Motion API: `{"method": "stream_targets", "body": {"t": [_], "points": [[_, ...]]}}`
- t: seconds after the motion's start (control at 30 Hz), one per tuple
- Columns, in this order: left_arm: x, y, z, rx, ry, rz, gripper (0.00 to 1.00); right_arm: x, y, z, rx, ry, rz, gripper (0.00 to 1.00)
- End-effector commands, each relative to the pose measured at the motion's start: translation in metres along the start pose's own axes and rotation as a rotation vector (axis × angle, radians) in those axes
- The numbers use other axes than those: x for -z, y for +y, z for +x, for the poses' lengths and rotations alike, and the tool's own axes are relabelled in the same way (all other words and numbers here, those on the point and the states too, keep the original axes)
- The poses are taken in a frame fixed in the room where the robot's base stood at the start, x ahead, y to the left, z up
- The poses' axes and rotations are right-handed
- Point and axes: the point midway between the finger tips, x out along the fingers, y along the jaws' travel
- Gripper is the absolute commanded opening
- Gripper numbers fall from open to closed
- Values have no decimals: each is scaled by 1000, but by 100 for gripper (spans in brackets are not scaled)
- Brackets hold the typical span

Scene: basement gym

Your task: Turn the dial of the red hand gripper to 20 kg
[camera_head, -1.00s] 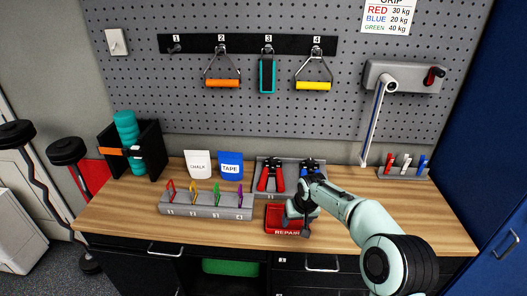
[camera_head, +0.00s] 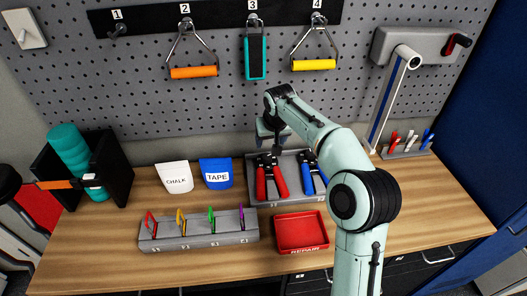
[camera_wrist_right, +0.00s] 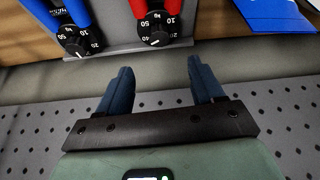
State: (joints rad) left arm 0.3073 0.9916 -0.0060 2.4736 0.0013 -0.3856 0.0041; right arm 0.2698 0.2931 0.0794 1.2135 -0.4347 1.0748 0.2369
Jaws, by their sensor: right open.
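The red hand gripper (camera_head: 271,182) lies in a grey tray (camera_head: 262,203) on the wooden bench, left of the blue hand gripper (camera_head: 312,176). In the right wrist view, the red one's black dial (camera_wrist_right: 158,29) shows 50, 40 and 10 in white; its set value cannot be told. The blue one's dial (camera_wrist_right: 79,40) is beside it. My right gripper (camera_head: 272,140) is open and empty, over the back of the tray near the red hand gripper's dial end. Its fingers (camera_wrist_right: 160,68) are apart from the dial. My left gripper is out of view.
A red repair tray (camera_head: 300,250) lies in front. A clip rack (camera_head: 200,243), chalk bag (camera_head: 174,178) and tape bag (camera_head: 216,174) stand left. The pegboard (camera_head: 120,85) with hanging handles rises close behind. A marker holder (camera_head: 408,152) is at right.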

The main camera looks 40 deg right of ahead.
Motion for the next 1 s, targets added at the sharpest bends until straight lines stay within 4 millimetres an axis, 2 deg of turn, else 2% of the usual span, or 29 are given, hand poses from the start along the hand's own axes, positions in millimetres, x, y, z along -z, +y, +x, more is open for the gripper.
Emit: {"method": "stream_targets", "body": {"t": [0.03, 0.3, 0.5, 0.7, 0.97, 1.0], "points": [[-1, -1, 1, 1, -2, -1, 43, -2, 0, 12, -1, -4, 0, 67], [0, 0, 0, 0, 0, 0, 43, -1, 0, 69, 0, -5, 2, 67], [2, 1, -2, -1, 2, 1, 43, 0, 0, 100, 0, -2, 2, 67], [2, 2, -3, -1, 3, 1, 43, 0, 0, 113, 1, 0, 1, 67], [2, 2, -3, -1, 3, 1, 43, 0, 0, 114, 1, 0, 1, 67], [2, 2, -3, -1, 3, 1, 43, 0, 0, 114, 1, 0, 1, 60]]}}
